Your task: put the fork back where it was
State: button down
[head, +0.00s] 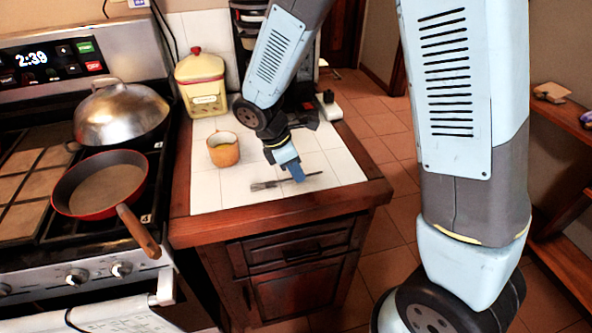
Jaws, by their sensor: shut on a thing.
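The fork (265,185) is a thin dark metal piece over the white tiled counter top (222,196), near its front edge. It points left and right, with its broader end at the left. My gripper (296,176) comes down from above and is shut on the fork near its middle. The fingers hide part of the fork. I cannot tell whether the fork touches the tiles or is held just above them.
An orange mug (223,150) stands left of my gripper. A yellow canister (202,82) and a dark appliance (247,25) are behind. The stove at left holds a red pan (101,184), its handle toward the counter, and a domed metal wok lid (121,112).

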jog(key=c, duration=1.3)
grip_release()
jog(key=shift+o, duration=0.2)
jog(key=v, duration=1.2)
jog(key=s+d+r+m+t+y, duration=0.1)
jog(key=s+d+r+m+y, duration=0.1)
jog(key=d+r+m, duration=0.45)
jog(key=s+d+r+m+t+y, duration=0.1)
jog(key=d+r+m, duration=0.3)
jog(key=d, duration=0.6)
jog(key=s+d+r+m+t+y, duration=0.1)
jog(key=s+d+r+m+t, duration=0.2)
jog(key=s+d+m, duration=0.7)
jog(key=shift+r, duration=0.9)
jog(key=shift+w+m, duration=0.1)
jog(key=shift+m, duration=0.15)
